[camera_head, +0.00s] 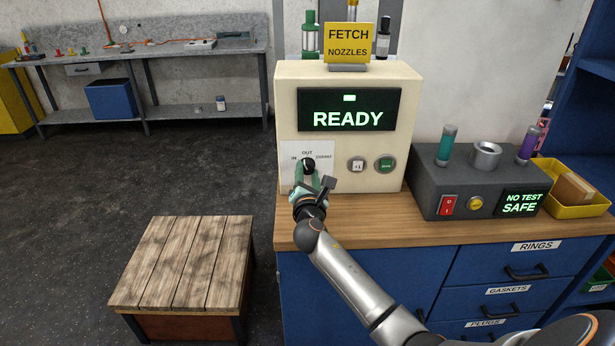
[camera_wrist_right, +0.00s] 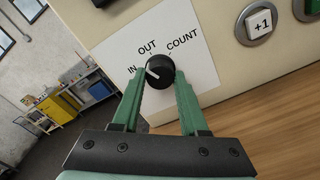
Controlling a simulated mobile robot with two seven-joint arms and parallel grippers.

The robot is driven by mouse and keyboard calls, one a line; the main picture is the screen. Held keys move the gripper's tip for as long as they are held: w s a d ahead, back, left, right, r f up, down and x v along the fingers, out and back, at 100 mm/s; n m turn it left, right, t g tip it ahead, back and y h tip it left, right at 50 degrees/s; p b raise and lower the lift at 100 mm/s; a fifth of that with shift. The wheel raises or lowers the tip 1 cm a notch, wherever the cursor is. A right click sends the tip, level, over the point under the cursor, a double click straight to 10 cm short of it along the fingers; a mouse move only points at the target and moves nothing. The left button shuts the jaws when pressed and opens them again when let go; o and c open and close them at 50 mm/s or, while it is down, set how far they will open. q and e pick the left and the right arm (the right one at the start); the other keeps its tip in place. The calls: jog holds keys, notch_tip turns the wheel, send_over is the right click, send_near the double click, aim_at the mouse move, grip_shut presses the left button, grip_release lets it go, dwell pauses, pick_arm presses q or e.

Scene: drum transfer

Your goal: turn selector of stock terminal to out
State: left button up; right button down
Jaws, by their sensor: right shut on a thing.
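The stock terminal (camera_head: 290,100) is a cream box on the workbench, and its screen (camera_head: 348,110) reads READY. Its selector (camera_head: 308,164) is a black round knob on a white plate marked IN, OUT and COUNT. In the right wrist view the white mark on the selector (camera_wrist_right: 160,66) points toward IN. My right gripper (camera_head: 308,173) is at the plate, with its green fingers on either side of the knob, shut on it. The fingers also show in the right wrist view (camera_wrist_right: 159,80). My left gripper is out of view.
A +1 button (camera_head: 357,165) and a green button (camera_head: 386,165) sit right of the selector. A grey test unit (camera_head: 425,195) and a yellow bin (camera_head: 579,208) stand further right. A wooden-topped stand (camera_head: 185,262) is on the floor at left.

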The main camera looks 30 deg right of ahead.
jog(key=m+b, duration=0.1)
jog(key=m, duration=0.3)
jog(key=shift+m, duration=0.4)
jog(key=shift+b, duration=0.3)
jog(key=shift+c, duration=2.2)
grip_release()
jog(key=v, duration=1.2)
jog(key=shift+a, duration=0.25)
jog(key=shift+s+f, duration=0.1)
jog(key=shift+s, duration=0.1)
